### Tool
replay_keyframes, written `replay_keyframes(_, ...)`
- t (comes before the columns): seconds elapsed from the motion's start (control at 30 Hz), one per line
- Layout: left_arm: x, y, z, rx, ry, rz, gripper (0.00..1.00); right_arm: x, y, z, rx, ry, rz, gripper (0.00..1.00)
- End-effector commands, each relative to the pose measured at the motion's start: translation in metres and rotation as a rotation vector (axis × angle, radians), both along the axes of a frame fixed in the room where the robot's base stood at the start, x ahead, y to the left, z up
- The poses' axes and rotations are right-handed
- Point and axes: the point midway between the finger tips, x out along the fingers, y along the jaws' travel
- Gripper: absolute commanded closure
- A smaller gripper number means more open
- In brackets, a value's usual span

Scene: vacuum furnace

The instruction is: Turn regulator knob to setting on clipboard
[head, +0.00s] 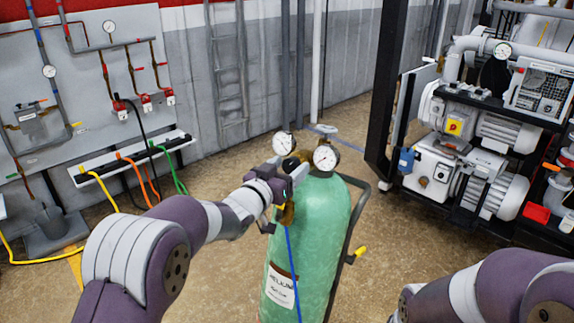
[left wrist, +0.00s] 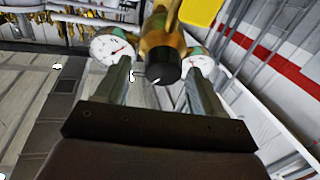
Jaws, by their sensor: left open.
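The green helium cylinder (head: 312,235) stands upright on a cart, with a brass regulator and two round white gauges, left (head: 284,144) and right (head: 326,157), at its top. My left gripper (head: 283,172) is at the regulator and partly covers it. In the left wrist view, the black regulator knob (left wrist: 163,66) with a white mark lies between the two open fingers of my left gripper (left wrist: 161,76); I cannot tell whether they touch it. The gauges show behind the fingers. I cannot make out a clipboard. My right forearm shows at lower right, its gripper out of frame.
A wall panel (head: 70,80) with pipes and gauges is at left, with coloured hoses below it. A pump rack (head: 490,140) stands at right. A blue hose (head: 292,265) hangs down the cylinder's front. Floor beside the cylinder is clear.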

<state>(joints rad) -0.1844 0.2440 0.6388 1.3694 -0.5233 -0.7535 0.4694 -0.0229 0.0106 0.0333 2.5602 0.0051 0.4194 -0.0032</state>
Motion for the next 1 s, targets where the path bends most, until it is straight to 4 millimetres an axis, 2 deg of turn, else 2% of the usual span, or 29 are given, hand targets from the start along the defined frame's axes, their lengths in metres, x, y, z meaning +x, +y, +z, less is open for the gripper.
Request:
replay_keyframes(0.13,0.000,0.000,-0.001,0.000,0.000,0.000,0.32,0.000,0.000,0.000,0.000,0.000,0.000,1.00)
replay_keyframes(0.17,0.000,0.000,-0.001,0.000,0.000,0.000,0.38,0.000,0.000,0.000,0.000,0.000,0.000,1.00)
replay_keyframes(0.3,0.000,0.001,0.000,0.000,0.000,0.001,0.84,0.000,0.000,0.000,0.000,0.000,0.000,1.00)
replay_keyframes(0.33,0.000,0.001,0.000,0.000,0.000,0.001,0.87,0.000,0.000,0.000,0.000,0.000,0.000,1.00)
replay_keyframes(0.63,0.000,0.001,-0.002,0.022,-0.017,-0.006,0.87,0.000,0.000,-0.006,0.000,0.000,0.000,1.00)
replay_keyframes(1.0,0.000,0.002,-0.004,0.211,-0.152,-0.064,0.87,0.000,0.000,-0.033,0.000,0.000,0.000,1.00)
